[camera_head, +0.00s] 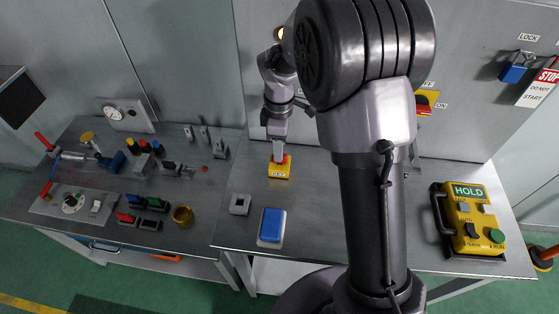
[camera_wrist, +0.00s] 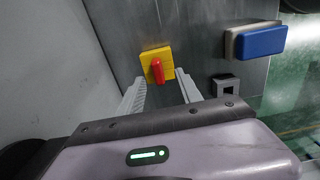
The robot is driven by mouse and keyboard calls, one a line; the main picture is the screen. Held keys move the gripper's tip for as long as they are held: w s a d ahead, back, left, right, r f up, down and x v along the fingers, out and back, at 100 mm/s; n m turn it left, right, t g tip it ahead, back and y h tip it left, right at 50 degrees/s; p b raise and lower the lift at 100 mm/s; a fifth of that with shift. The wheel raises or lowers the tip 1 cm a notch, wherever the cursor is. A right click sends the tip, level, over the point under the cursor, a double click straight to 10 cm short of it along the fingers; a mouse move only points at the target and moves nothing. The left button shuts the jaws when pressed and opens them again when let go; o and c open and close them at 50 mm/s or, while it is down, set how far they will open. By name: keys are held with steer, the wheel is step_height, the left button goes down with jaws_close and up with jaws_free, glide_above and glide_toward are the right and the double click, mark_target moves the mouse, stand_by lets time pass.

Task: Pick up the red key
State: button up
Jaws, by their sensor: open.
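The red key (camera_wrist: 157,70) is a small red grip on a square yellow plate (camera_wrist: 149,54). The plate lies on the grey metal bench in the wrist view. In the head view the red key (camera_head: 285,159) and its yellow plate (camera_head: 279,172) are near the back of the bench, partly covered by my gripper (camera_head: 278,158). In the wrist view my gripper (camera_wrist: 160,76) is open, its two pale fingers pointing at the plate, one on each side of the red key. Nothing is held. I cannot tell whether the fingertips touch the plate.
A blue block (camera_head: 271,225) on a pale base and a small grey square socket (camera_head: 240,204) are nearby. A yellow control box (camera_head: 471,225) stands right. Several switches and levers crowd the left bench (camera_head: 60,225). The cabinet wall (camera_head: 270,80) is close behind the plate.

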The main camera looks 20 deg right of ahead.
step_height(320, 180, down, 5)
steer(key=shift+w+d+r+b, duration=0.1)
steer(key=shift+w+b, duration=0.05)
steer(key=shift+b, duration=0.8)
jaws_close()
steer(key=shift+r, duration=0.1)
